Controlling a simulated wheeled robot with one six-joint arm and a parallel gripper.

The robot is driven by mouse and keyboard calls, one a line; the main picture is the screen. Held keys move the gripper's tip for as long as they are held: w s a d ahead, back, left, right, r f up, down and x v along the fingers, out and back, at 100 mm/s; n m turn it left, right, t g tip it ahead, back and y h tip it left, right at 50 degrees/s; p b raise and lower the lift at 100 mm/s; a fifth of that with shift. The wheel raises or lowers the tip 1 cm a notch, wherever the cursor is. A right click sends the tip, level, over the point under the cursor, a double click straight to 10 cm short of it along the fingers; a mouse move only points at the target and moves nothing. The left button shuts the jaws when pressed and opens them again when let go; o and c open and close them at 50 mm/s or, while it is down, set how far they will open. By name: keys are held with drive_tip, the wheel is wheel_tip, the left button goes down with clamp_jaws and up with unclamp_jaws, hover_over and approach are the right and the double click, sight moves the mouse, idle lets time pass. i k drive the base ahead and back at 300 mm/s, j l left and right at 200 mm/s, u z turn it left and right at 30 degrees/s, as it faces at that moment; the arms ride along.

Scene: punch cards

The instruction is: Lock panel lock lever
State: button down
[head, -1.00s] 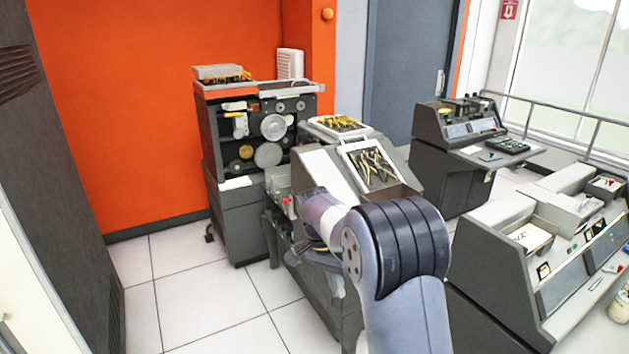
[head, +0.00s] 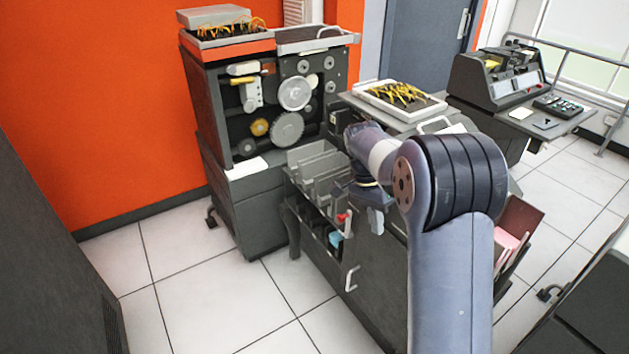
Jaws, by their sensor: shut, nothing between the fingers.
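A small red-tipped lever (head: 344,217) sticks out of the side of the dark grey card machine (head: 375,265), near its upper left corner. I cannot tell for sure that it is the panel lock lever. No other lock lever is clear. My gripper (head: 377,220) hangs below my wrist, just right of the red tip and close to the machine's side. It looks shut and empty. It is small here and partly hidden by my own arm, so I cannot tell whether it touches the machine.
A white handle (head: 351,278) is on the machine's side panel. Grey card slots (head: 318,165) line its left end. A geared machine (head: 285,115) stands behind left. White floor (head: 215,275) is clear at front left.

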sight(349, 233)
drive_tip(key=i+j, duration=0.7)
